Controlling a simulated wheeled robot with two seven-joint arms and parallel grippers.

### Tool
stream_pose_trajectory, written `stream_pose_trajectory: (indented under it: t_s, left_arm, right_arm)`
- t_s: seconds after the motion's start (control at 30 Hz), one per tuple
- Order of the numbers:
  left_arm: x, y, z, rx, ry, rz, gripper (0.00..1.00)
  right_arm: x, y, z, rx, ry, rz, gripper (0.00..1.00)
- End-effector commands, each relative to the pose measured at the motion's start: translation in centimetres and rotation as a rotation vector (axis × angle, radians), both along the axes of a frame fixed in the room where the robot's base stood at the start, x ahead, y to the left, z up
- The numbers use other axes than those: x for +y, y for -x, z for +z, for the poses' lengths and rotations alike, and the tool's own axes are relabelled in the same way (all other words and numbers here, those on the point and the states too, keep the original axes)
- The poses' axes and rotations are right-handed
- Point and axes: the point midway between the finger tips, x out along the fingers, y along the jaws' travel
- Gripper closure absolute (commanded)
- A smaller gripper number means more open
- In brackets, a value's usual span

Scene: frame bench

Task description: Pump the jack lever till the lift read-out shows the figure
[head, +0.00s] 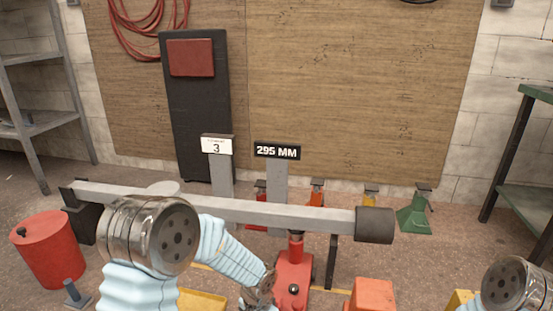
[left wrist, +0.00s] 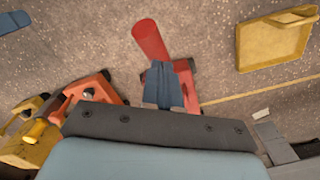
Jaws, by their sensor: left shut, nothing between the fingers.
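The lift read-out (head: 277,151) shows "295 MM" in white on black. A white card (head: 216,146) left of it shows a 3; its smaller upper line is too small to read. The red jack (head: 293,283) stands on the floor below the long grey beam. In the left wrist view a red bar with a rounded end, apparently its lever (left wrist: 149,38), lies just beyond my left gripper (left wrist: 162,66). That gripper is shut and empty, its fingers over part of the red jack (left wrist: 187,82); contact cannot be told. My right gripper is out of view.
The grey beam (head: 270,212) with a dark end (head: 374,225) crosses above the jack. An orange jack (left wrist: 90,92) and a yellow jack (left wrist: 38,130) stand beside it. A yellow tray (left wrist: 248,52) lies on the floor. A red drum (head: 50,255) stands at left.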

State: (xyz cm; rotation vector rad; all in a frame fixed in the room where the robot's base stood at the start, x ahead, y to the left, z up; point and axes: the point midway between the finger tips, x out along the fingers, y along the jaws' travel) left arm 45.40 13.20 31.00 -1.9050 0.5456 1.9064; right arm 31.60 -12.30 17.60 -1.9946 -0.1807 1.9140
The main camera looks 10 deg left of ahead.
Motion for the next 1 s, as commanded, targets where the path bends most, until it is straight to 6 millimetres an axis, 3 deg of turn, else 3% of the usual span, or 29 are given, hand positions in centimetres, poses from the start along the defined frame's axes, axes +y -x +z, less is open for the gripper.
stream_pose_trajectory:
  t_s: [0.5,1.0]
  left_arm:
    - [0.0,0.0,-0.2,0.0,0.0,0.0,1.0]
    - [0.0,0.1,-5.7,0.0,0.0,0.0,1.0]
  right_arm:
    - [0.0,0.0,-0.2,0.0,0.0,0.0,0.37]
    - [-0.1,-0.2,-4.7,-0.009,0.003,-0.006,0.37]
